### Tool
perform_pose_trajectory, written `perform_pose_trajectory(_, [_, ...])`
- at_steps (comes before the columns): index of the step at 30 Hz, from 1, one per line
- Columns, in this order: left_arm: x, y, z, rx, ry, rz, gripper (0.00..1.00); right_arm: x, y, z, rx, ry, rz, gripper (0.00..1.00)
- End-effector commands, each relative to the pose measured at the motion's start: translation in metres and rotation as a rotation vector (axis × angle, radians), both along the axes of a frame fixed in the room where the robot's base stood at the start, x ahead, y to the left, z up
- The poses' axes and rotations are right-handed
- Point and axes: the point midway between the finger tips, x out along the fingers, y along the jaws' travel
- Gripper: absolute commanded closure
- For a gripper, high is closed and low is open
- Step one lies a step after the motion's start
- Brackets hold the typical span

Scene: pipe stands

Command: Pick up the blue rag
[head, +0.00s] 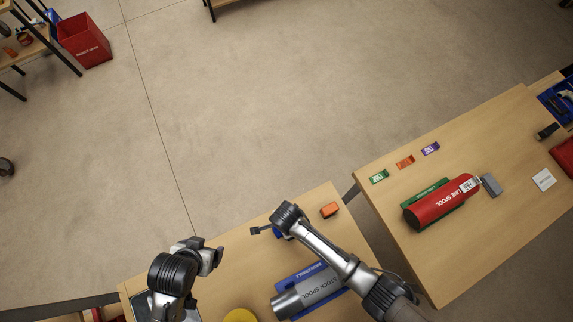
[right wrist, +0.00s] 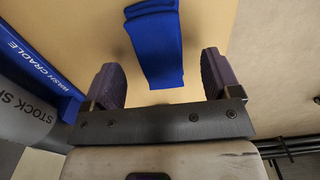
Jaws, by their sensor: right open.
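A grey stock spool (head: 318,284) lies in a blue wash cradle (head: 292,279) close to the right arm. An orange block (head: 329,210) and a yellow round thing (head: 240,316) are nearby. A second table holds a red line spool (head: 440,204).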

Motion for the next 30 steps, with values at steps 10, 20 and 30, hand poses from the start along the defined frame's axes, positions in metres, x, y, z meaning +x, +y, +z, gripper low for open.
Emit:
perform_pose_trajectory(10, [0.0, 0.0, -0.001, 0.002, 0.001, -0.003, 0.17, 0.001, -0.002, -0.029, -0.001, 0.0, -0.001, 0.17])
perform_pose_trajectory(20, [0.0, 0.0, -0.001, 0.001, 0.001, -0.002, 0.17, 0.0, -0.001, -0.029, 0.0, 0.0, 0.0, 0.28])
perform_pose_trajectory(30, [0.0, -0.002, -0.001, -0.007, 0.001, 0.004, 0.17, 0.0, -0.001, -0.029, 0.0, 0.0, 0.0, 0.6])
